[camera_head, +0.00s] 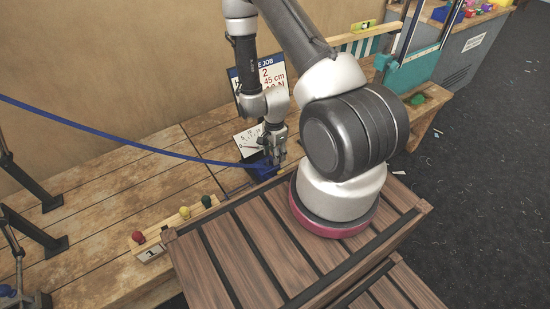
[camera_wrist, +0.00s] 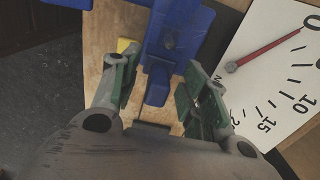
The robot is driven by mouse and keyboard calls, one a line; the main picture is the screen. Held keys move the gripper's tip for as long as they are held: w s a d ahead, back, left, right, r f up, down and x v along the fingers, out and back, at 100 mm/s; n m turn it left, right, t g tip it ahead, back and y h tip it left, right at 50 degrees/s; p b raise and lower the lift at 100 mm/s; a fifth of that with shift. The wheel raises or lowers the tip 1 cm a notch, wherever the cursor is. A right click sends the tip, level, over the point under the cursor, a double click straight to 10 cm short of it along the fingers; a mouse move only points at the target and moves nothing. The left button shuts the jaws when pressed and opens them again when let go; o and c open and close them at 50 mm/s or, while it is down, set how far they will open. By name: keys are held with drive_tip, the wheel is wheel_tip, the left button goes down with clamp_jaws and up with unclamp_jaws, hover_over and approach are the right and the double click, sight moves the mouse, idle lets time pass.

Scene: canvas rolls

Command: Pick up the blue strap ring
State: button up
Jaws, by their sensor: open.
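A long blue strap (camera_head: 130,142) runs from the left edge to the place under my gripper (camera_head: 279,158). A dark blue piece (camera_head: 258,168) lies there, partly hidden by the gripper. In the wrist view my gripper (camera_wrist: 160,82) is open, with green-padded fingers pointing down at the bench. A blue part (camera_wrist: 178,35) comes in from the top, and its narrow blue tab (camera_wrist: 157,87) lies between the two fingers, with gaps on both sides. I cannot make out a clear ring shape, nor whether the tab is the strap's ring.
A white dial card (camera_wrist: 275,80) with a red pointer lies close to the right finger. A job sign (camera_head: 256,80) stands behind the gripper. A wooden rail (camera_head: 178,222) with red, yellow and green knobs is at front left. Black metal brackets (camera_head: 45,240) stand further left.

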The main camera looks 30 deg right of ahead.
clamp_jaws()
wheel_tip(320, 180, up, 10)
drive_tip(key=shift+r, duration=0.1)
idle(0.6)
